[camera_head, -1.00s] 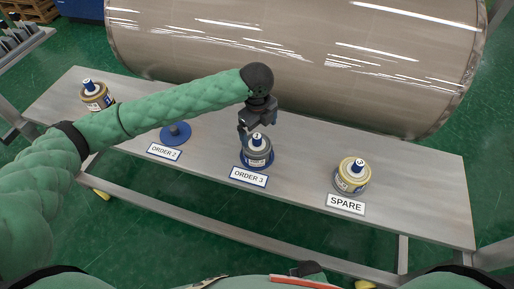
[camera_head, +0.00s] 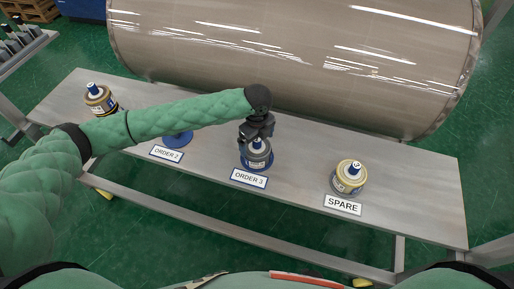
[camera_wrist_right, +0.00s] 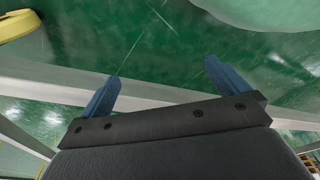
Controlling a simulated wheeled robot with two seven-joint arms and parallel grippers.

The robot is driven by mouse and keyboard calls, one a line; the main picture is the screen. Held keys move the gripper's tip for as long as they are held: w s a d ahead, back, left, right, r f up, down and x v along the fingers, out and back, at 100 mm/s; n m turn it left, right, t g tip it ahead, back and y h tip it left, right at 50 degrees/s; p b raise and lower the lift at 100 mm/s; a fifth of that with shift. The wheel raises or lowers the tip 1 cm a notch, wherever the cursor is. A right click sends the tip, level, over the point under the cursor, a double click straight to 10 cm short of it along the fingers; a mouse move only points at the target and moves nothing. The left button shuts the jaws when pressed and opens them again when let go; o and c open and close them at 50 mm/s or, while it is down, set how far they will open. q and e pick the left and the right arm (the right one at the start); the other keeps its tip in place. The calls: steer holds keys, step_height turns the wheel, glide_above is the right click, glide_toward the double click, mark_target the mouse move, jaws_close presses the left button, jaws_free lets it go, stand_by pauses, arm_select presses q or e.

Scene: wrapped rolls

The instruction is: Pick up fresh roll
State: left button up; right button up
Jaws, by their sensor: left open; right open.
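A grey roll (camera_head: 257,159) with a pale label stands upright on a blue round base (camera_head: 244,165) behind the ORDER 3 sign (camera_head: 249,178). My left gripper (camera_head: 256,143) is open, at the top of this roll, and hides its core end. I cannot tell whether the fingers touch it. A yellow roll (camera_head: 348,178) with a blue and white core end stands behind the SPARE sign (camera_head: 343,205). A brown roll (camera_head: 99,99) stands at the far left. My right gripper (camera_wrist_right: 162,70) is open and empty in the right wrist view, above the green floor.
The blue base (camera_head: 178,139) behind the ORDER 2 sign (camera_head: 166,153) is partly hidden by my left arm. A large wrapped cylinder (camera_head: 300,50) lies along the back of the grey bench (camera_head: 420,205). The bench's right end is clear.

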arm_select(q)
steer(key=shift+f, duration=0.8)
steer(key=c, duration=0.9)
steer(key=shift+o, duration=0.2)
steer(key=shift+r, duration=0.2)
